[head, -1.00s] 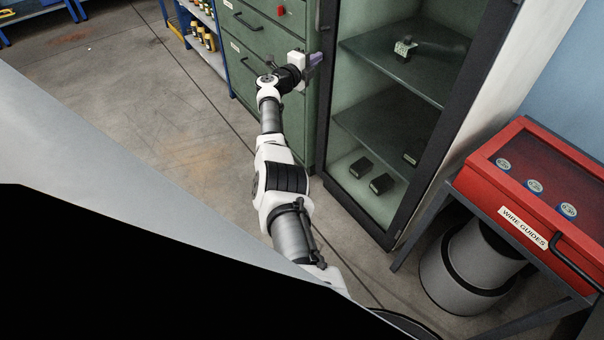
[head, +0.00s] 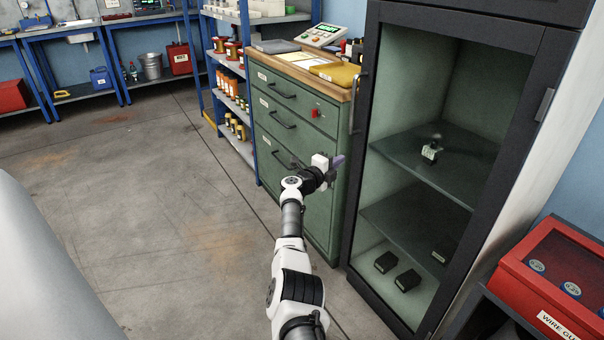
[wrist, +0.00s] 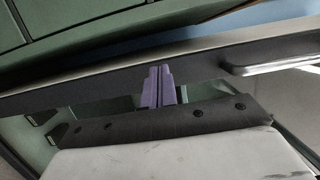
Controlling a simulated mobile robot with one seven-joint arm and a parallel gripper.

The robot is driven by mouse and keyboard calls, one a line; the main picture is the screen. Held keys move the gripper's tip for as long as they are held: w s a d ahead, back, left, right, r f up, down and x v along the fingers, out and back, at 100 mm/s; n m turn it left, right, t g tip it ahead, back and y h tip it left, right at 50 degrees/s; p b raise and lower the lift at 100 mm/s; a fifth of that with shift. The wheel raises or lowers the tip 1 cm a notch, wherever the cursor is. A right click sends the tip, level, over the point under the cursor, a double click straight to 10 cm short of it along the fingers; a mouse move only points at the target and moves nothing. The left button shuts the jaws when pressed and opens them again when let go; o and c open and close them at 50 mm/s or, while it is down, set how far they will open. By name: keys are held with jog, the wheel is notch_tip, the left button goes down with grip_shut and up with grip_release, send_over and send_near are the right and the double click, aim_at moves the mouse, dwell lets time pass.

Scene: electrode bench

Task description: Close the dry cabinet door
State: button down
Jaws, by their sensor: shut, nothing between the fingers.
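The dry cabinet (head: 455,85) stands right of centre in the head view. Its dark-framed glass door (head: 450,22) looks in line with the cabinet front; I cannot tell whether a small gap is left. The door's upright handle (head: 356,103) is on its left edge, and a hinge (head: 545,104) shows at the right. My gripper (head: 337,163) is shut and empty, below the handle and beside the door's left edge. In the wrist view its purple fingertips (wrist: 158,86) overlap the dark door frame (wrist: 100,85), with the handle (wrist: 270,66) to the right. Contact is unclear.
A green drawer unit (head: 290,120) stands left of the cabinet, behind my gripper. A red wire-guides case (head: 560,275) is at the lower right. Blue shelving (head: 228,95) stands further left. The floor (head: 140,200) at left is clear.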

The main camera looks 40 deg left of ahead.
jog(key=s+a+p, duration=0.2)
jog(key=s+a, duration=0.1)
jog(key=s, duration=0.6)
jog(key=shift+s+a, duration=0.25)
jog(key=shift+a, duration=0.1)
